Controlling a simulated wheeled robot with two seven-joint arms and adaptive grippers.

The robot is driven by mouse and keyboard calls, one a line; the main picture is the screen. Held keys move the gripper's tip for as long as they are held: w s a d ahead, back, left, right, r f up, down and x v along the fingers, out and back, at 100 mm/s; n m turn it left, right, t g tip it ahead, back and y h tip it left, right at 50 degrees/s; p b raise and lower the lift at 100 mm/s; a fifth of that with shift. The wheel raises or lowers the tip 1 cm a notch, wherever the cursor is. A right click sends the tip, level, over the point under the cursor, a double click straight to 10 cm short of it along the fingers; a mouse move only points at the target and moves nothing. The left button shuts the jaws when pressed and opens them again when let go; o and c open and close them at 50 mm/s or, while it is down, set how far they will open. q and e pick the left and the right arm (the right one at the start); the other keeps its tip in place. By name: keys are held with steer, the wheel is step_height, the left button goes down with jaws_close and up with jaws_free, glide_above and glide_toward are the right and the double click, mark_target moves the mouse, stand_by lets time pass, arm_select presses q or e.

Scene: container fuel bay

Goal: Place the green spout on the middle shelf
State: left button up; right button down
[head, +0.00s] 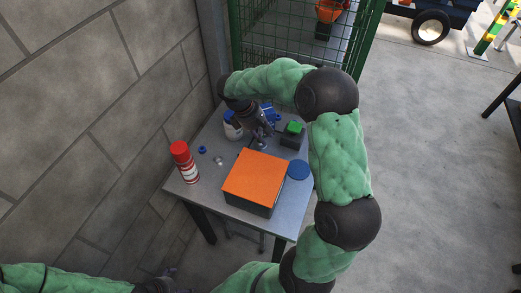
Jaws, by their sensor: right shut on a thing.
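My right gripper (260,143) reaches down over the grey table (213,192). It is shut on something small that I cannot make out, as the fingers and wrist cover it. A bright green piece (294,128) shows on top of a dark block just right of the fingers, apart from them. I cannot tell whether it is the spout. My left gripper (158,285) is at the bottom edge, partly cut off, and its fingers are unclear. I cannot make out a middle shelf.
An orange-topped box (253,177), a blue disc (298,170), a red-and-white spray can (184,162), a white container (232,125) and small blue parts crowd the table. A block wall (90,110) stands at left, a green mesh cage (270,40) behind.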

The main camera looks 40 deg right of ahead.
mark_target(263, 147)
step_height(263, 147, down, 7)
steer(key=b, duration=0.2)
steer(key=shift+f+b, duration=0.1)
steer(key=shift+b, duration=0.3)
steer(key=c, duration=1)
jaws_free()
